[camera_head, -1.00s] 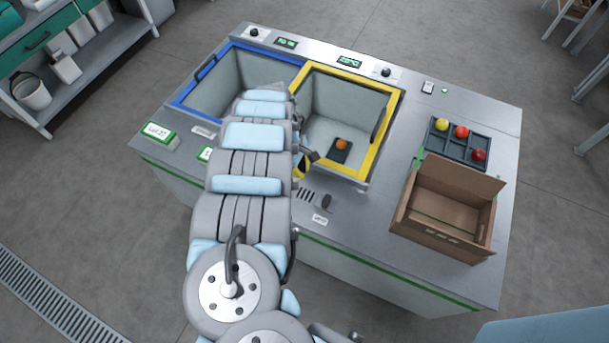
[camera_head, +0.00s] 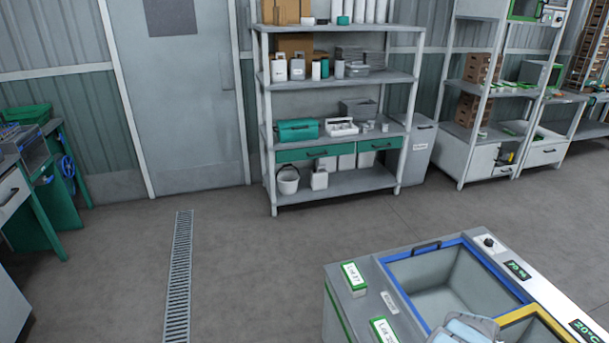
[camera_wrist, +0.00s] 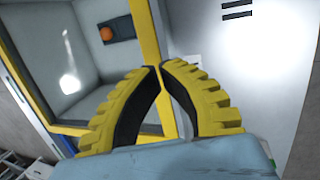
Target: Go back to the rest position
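My gripper (camera_wrist: 162,68) shows in the wrist view with two curved yellow fingers. Their tips come together with nothing held between them. It is above the work counter, beside the yellow-rimmed bin (camera_wrist: 149,35). An orange fruit (camera_wrist: 106,34) lies on a dark pad (camera_wrist: 124,27) inside that bin, away from the fingertips. In the head view only a pale blue part of my arm shows at the bottom edge; the gripper is out of that view.
In the head view, the blue-rimmed bin (camera_head: 403,295) looks empty where visible; part of the yellow-rimmed bin (camera_head: 541,313) shows beside it. A shelf rack (camera_head: 336,194) stands against the back wall near a grey door (camera_head: 180,120). Open floor with a drain grate (camera_head: 178,280) lies left of the counter.

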